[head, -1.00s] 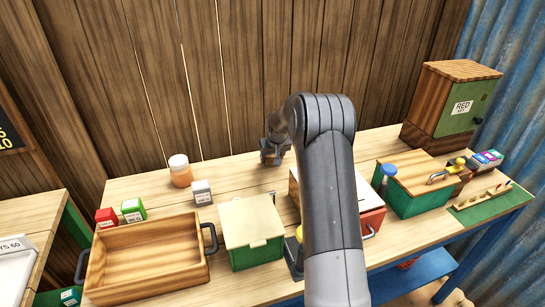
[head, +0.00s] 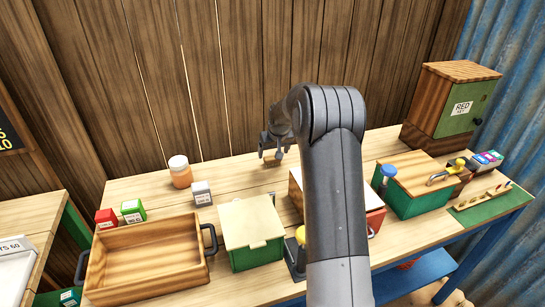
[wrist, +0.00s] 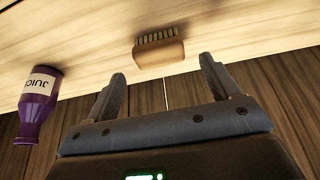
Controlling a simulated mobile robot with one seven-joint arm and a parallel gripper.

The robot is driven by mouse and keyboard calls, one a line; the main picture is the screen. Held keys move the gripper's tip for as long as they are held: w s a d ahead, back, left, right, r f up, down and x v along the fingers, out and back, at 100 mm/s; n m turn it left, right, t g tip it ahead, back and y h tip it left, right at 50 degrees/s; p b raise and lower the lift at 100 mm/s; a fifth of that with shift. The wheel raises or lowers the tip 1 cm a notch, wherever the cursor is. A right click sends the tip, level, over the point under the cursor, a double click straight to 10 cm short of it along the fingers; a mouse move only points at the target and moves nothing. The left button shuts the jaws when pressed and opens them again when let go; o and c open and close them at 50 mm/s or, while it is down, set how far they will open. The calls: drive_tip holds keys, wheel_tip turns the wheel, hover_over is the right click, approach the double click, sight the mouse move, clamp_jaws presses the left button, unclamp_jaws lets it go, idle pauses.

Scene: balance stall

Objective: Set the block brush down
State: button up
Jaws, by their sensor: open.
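The block brush (wrist: 160,54) is a small light-wooden block with a row of dark bristles. In the wrist view it rests on the tabletop, bristles towards the wood, just beyond my fingertips and apart from them. My gripper (wrist: 163,78) is open and empty, with a finger to either side of the brush in the picture. In the head view my gripper (head: 271,148) hangs over the back of the table near the plank wall. A brown bit of the brush (head: 271,162) seems to show under it, too small to tell clearly.
A purple juice bottle (wrist: 39,103) stands near the brush in the wrist view. In the head view an orange jar (head: 180,172) and a grey-white box (head: 201,193) stand to the left. A wooden tray (head: 150,260) and a green box (head: 252,233) are in front.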

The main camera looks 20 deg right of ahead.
drive_tip(key=s+a+r, duration=0.4)
drive_tip(key=s+r, duration=0.6)
drive_tip(key=s, duration=0.1)
drive_tip(key=s+a+r, duration=0.5)
drive_tip(key=s+r, duration=0.6)
drive_tip(key=s+a+f, duration=0.1)
drive_tip(key=s+a, duration=0.1)
drive_tip(key=s, duration=1)
drive_tip(key=s+a+f+t, duration=0.1)
drive_tip(key=s+a, duration=0.1)
drive_tip(key=s, duration=1.1)
drive_tip(key=shift+s, duration=0.15)
